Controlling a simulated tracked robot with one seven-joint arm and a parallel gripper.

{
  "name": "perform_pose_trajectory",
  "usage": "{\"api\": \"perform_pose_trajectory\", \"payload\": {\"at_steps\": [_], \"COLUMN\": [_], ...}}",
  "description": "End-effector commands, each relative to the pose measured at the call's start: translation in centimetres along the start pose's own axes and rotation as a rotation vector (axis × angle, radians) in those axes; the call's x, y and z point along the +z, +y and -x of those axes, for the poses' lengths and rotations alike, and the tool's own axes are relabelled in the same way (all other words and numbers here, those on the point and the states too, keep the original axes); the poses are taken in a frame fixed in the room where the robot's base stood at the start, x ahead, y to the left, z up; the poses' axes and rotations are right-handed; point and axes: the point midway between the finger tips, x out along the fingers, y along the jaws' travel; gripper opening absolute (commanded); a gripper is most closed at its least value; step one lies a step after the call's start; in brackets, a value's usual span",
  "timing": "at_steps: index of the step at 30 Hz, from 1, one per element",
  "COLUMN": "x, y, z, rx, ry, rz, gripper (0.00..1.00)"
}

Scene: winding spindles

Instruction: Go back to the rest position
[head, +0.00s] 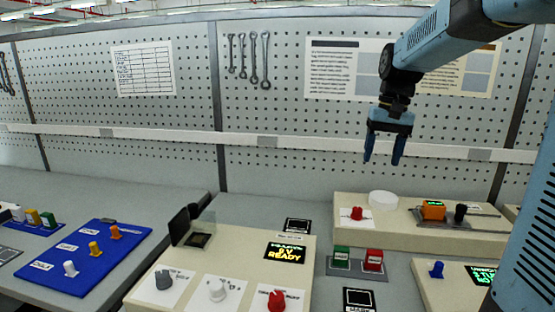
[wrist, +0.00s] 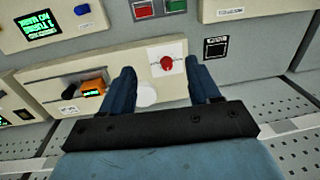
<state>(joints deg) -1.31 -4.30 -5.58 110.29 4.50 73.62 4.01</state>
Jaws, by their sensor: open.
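My gripper (head: 383,147) hangs in the air at the upper right of the head view, in front of the pegboard, with its fingers pointing down. Its fingers are apart and nothing is between them. In the wrist view my gripper (wrist: 165,82) also shows open and empty. Below it is a beige panel (head: 345,236) with a red knob (head: 357,213), a white round disc (head: 384,200) and an orange block (head: 433,210) on a slide. The fingers touch none of these. The red knob also shows in the wrist view (wrist: 167,63), beyond the fingertips.
A beige console (head: 235,262) with grey, white and red knobs and a lit display (head: 285,252) stands at front centre. Green and red blocks (head: 373,260) stand right of it. A blue board (head: 75,270) with pegs lies left. The pegboard wall (head: 270,120) closes off the back.

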Motion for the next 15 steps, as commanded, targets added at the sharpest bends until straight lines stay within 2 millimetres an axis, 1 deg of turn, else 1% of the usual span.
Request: {"api": "perform_pose_trajectory", "payload": {"at_steps": [1, 7, 11, 15], "x": [1.4, 6.2, 9.3, 12.5], "y": [0.1, 0.4, 0.6, 0.9], "z": [0.3, 0.8, 0.6, 0.1], "rx": [-0.002, -0.001, 0.001, 0.007], "ry": [0.027, 0.127, 0.192, 0.263], "rz": [0.009, 0.049, 0.072, 0.099], "gripper": [0.61, 0.61, 0.61, 0.61]}}
